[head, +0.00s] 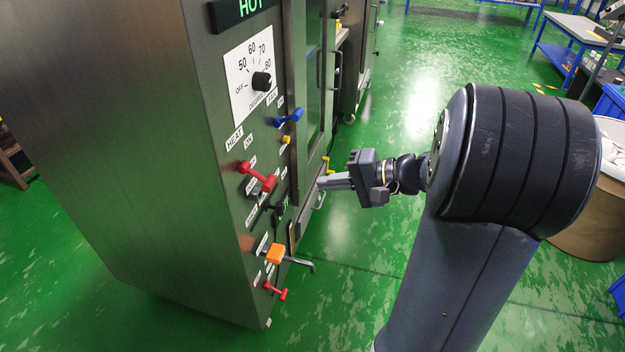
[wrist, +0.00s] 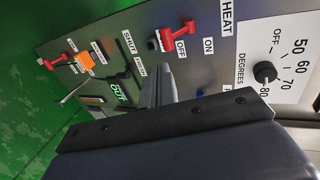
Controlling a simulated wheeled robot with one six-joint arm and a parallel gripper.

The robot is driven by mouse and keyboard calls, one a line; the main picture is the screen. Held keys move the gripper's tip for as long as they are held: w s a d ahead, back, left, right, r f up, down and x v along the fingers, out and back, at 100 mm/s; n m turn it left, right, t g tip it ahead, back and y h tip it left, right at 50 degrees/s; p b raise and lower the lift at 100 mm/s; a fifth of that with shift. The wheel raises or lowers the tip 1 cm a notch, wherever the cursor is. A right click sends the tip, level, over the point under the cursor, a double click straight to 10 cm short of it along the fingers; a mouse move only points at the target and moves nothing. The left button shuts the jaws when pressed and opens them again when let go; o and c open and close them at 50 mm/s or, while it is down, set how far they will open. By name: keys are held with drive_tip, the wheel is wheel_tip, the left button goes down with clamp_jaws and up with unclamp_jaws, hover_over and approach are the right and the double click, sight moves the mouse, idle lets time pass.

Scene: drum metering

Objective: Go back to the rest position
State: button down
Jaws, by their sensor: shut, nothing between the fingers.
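My gripper (head: 322,184) is shut and empty. It points left toward the front panel of the steel machine (head: 140,120) and appears close to it; I cannot tell whether it touches. In the wrist view the fingers (wrist: 155,85) show against the panel, below the red HEAT switch (wrist: 178,38). The head view shows that red switch (head: 258,177), a blue handle (head: 289,117) above it, and a dial (head: 262,81) with its pointer near 80. An orange-knobbed lever (head: 275,254) and a lower red switch (head: 275,291) sit below.
A lit sign reading HOT (head: 240,8) tops the panel. Blue-framed tables (head: 580,30) stand far back right. The green floor (head: 420,70) between is clear.

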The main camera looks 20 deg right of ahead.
drive_tip(key=shift+f+v, duration=0.15)
drive_tip(key=shift+v, duration=0.85)
drive_tip(key=shift+f+v, duration=0.15)
drive_tip(key=shift+v, duration=0.85)
